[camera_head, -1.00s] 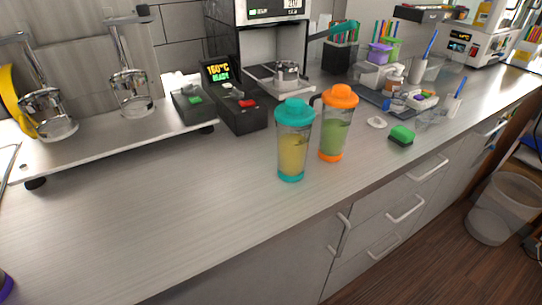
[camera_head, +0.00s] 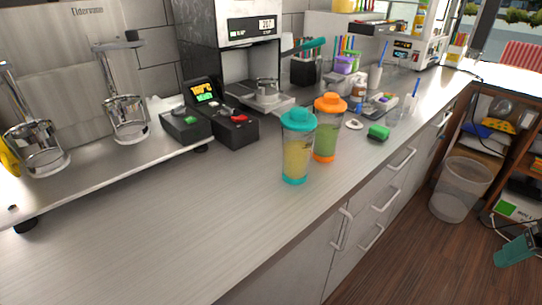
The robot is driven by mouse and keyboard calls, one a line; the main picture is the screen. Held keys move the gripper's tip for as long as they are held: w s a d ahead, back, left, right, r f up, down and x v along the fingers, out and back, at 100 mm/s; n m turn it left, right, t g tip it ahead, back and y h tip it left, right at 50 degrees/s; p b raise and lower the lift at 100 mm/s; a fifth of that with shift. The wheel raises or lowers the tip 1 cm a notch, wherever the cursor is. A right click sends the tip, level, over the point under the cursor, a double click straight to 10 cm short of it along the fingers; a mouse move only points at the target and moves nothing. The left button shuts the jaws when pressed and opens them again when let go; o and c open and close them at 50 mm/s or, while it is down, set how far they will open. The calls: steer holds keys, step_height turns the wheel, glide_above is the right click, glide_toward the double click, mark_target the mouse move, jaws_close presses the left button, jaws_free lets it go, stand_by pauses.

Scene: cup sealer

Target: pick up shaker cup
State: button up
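Two shaker cups stand upright on the grey counter (camera_head: 170,225). The nearer shaker cup (camera_head: 297,150) has a teal lid and base and holds yellowish liquid. The other shaker cup (camera_head: 326,130) has an orange lid and base and holds green liquid. It stands just behind and to the right, partly covered by the teal one in this view. My gripper is not in view.
A black control box with a display (camera_head: 230,125) and a coffee machine (camera_head: 257,65) stand behind the cups. A green sponge (camera_head: 378,132) lies to their right. The counter's front left is clear. A bin (camera_head: 460,188) stands on the floor at right.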

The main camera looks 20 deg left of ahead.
mark_target(297, 139)
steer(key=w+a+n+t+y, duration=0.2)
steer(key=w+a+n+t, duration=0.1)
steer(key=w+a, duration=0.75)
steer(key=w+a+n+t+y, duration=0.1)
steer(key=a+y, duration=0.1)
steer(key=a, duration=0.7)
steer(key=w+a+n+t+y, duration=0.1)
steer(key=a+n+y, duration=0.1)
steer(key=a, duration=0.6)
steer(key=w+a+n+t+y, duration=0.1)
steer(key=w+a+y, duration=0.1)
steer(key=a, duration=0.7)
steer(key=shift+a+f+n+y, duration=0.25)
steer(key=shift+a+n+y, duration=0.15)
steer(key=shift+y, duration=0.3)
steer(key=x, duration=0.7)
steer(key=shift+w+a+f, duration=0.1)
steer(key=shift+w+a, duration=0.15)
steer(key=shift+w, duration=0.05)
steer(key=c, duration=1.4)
